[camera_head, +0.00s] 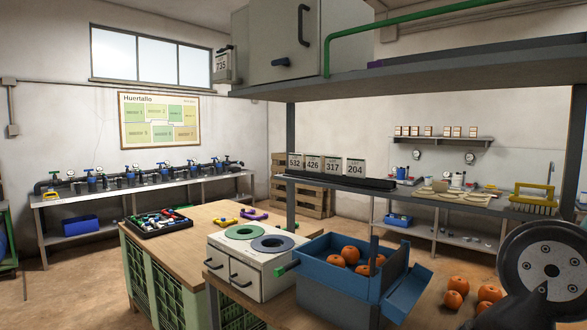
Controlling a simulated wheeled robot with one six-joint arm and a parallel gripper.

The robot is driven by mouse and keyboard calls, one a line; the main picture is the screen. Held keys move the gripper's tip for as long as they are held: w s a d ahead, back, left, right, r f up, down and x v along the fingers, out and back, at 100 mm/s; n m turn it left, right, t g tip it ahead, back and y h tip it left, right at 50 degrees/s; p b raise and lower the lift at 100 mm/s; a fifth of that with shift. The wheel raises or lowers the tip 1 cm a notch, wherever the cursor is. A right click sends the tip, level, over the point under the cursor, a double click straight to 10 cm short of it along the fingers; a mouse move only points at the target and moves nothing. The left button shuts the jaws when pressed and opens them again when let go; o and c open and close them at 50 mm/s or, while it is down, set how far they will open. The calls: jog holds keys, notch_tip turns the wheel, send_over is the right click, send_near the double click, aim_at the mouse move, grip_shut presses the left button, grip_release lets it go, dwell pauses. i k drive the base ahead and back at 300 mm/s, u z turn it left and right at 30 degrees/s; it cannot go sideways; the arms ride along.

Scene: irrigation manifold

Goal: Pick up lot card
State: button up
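Several white number cards stand upright in a row on a dark rail (340,182): card 532 (295,162), card 426 (313,164), card 317 (332,166) and card 204 (356,168). Small print above the numbers is too small to read for certain. Another card, 735 (222,66), hangs or stands at the left end of the upper shelf. The frame does not show which one is the task's lot card. A round grey and black part at the lower right looks like my arm. My gripper's fingertips are not visible.
A blue crate (325,283) with oranges stands below the cards, beside a white two-drawer unit (250,265). Loose oranges (456,290) lie to the right. An upper shelf (430,68) with a green pipe (420,18) overhangs the cards. A grey post (290,130) stands left of them.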

aim_at(295, 160)
jog(key=u, duration=1.15)
jog(key=i, duration=1.45)
jog(key=z, duration=0.4)
